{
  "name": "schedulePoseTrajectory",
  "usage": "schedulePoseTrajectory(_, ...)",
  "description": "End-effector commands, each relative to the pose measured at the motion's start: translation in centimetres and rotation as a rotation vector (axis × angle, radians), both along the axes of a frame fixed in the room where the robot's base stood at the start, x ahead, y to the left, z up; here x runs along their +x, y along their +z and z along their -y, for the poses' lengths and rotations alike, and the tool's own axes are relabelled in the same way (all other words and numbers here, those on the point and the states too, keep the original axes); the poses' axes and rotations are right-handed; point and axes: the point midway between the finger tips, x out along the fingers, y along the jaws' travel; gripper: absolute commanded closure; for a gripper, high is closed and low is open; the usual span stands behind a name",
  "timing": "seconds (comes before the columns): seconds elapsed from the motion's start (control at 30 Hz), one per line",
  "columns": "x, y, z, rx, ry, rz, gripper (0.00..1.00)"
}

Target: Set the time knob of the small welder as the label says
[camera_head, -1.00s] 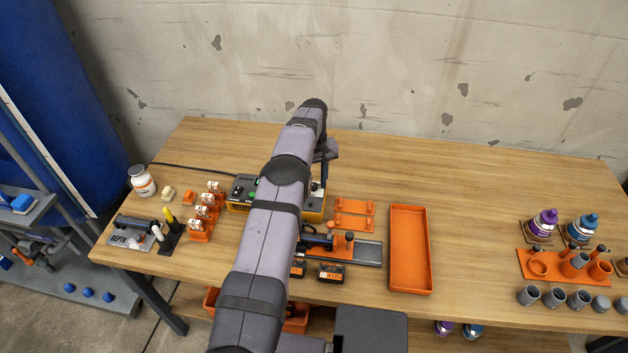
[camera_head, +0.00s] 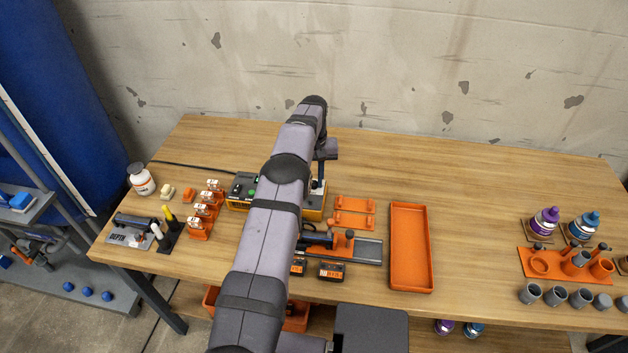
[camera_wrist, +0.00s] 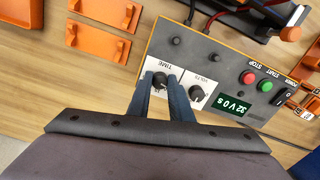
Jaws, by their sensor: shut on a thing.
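The small welder (camera_head: 238,190) is a yellow box with a dark grey top, partly hidden behind my arm in the head view. The wrist view shows its panel (camera_wrist: 215,60) with the black TIME knob (camera_wrist: 160,81) and, beside it, the VOLTS knob (camera_wrist: 196,93). Each knob sits on a white dial plate. The green display (camera_wrist: 235,105) appears to read 32 V 0 s. My gripper (camera_wrist: 160,84) has its two blue-grey fingers on either side of the TIME knob, shut on it. The setting label cannot be identified or read.
A green START button (camera_wrist: 248,78) and a red STOP button (camera_wrist: 276,77) are on the same panel. Orange holders (camera_head: 353,220) and an orange tray (camera_head: 411,248) lie right of the welder. Orange stands (camera_head: 201,229) with white fittings are left of it.

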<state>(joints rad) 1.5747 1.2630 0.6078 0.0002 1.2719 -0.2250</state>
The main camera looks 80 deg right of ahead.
Motion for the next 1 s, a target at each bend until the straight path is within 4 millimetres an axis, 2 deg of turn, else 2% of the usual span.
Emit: schedulePoseTrajectory(1.0, 0.08, 0.16, 0.16, -0.005, -0.935, 0.0, 1.0)
